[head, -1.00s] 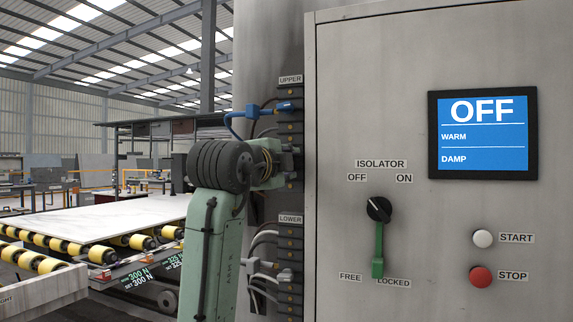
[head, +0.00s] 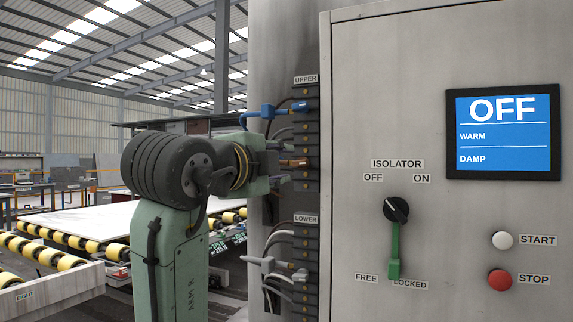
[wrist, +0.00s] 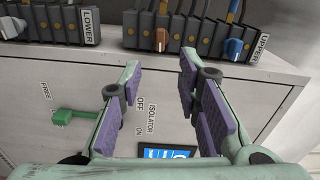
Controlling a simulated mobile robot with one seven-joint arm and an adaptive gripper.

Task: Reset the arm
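My gripper (wrist: 160,62) is open, its two purple-padded fingers apart with nothing between the pads. In the head view my gripper (head: 283,170) is level with the upper terminal row, just left of it. A brown plug (head: 294,162) sits in that row; in the wrist view the brown plug (wrist: 160,40) shows beyond the gap between the fingertips. A blue plug (head: 268,111) sits higher in the row and also shows in the wrist view (wrist: 233,48). My arm's contact with the strip cannot be told.
The grey cabinet (head: 350,120) carries a screen (head: 503,133) reading OFF, WARM, DAMP. The isolator's green lever (head: 394,250) hangs down near LOCKED. White START (head: 502,240) and red STOP (head: 500,281) buttons are at right. Grey plugs (head: 265,262) sit low. Rollers (head: 50,258) bear a pale slab (head: 85,222).

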